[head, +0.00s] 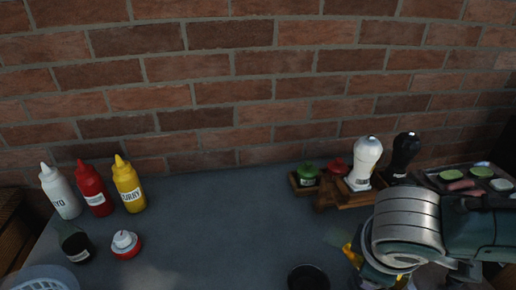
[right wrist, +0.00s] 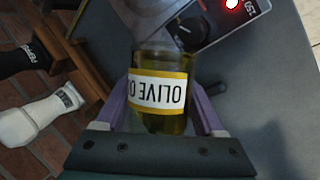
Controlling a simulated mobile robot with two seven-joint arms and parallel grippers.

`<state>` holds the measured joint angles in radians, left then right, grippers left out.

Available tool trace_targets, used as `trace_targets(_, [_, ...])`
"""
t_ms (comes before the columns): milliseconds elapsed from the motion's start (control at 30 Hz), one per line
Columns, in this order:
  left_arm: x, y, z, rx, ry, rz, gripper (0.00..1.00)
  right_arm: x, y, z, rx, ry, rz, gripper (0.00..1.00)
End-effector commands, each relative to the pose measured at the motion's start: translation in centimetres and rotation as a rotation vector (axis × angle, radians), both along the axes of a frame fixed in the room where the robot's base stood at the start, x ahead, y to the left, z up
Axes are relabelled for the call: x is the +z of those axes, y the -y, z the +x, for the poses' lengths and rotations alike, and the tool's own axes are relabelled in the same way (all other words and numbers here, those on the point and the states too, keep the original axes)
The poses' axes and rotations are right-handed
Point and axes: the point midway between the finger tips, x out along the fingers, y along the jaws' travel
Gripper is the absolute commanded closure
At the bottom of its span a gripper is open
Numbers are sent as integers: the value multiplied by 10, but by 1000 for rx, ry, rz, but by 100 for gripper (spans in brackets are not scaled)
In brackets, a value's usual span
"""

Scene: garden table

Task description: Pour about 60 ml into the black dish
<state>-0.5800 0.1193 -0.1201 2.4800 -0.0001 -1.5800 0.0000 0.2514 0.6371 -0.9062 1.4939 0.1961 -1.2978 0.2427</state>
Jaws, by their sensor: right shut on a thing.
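The black dish (head: 308,277) stands on the grey table at the bottom edge of the head view, partly cut off, so its contents cannot be told. My right gripper (right wrist: 160,105) is shut on the olive oil bottle (right wrist: 158,122), one purple finger on each side. The bottle holds yellow-green oil and has a white label with yellow edges. In the head view my right arm hides most of the bottle; a yellow bit (head: 350,256) shows just right of the dish. I cannot tell how far it tilts or whether oil flows. My left gripper is not in view.
White, red and yellow squeeze bottles (head: 128,184) stand at the left, near a dark jar (head: 76,244) and a red-white pot (head: 125,244). A wooden rack (head: 345,198) with white and black shakers stands at the back right. A device with a red light (right wrist: 232,4) is near the bottle. Mid-table is clear.

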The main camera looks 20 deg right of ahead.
Motion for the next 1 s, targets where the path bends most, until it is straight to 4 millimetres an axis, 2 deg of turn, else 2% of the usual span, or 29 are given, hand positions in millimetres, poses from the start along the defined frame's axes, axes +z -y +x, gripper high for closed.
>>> trace_targets(1000, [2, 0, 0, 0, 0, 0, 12, 2, 2, -1, -1, -120, -110, 100])
